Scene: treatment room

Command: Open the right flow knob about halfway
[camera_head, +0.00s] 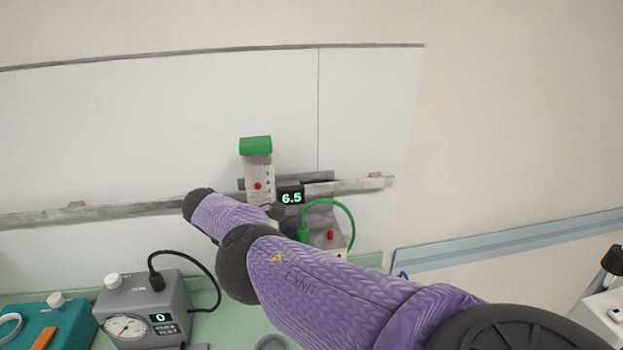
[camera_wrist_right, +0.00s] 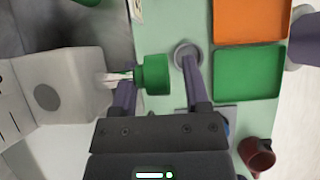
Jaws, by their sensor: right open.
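In the right wrist view a green knob (camera_wrist_right: 155,73) sits on a short pale stem that joins a whitish body. My right gripper (camera_wrist_right: 157,70) is open, with its two fingers on either side of the knob. The knob is close to the left finger, with a wider gap to the right finger; I cannot tell if it touches. In the head view a flow unit with a green top (camera_head: 256,146) hangs on the wall rail, beside a display (camera_head: 291,197) reading 6.5. My right arm hides the gripper and the unit's lower part there. My left gripper is out of view.
A grey gauge box (camera_head: 145,310) showing 0 and a teal case (camera_head: 40,325) stand at lower left. A green tube (camera_head: 345,210) loops beside the display. In the wrist view, an orange tray (camera_wrist_right: 250,20), a green tray (camera_wrist_right: 247,72) and a dark red cup (camera_wrist_right: 258,157) are visible.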

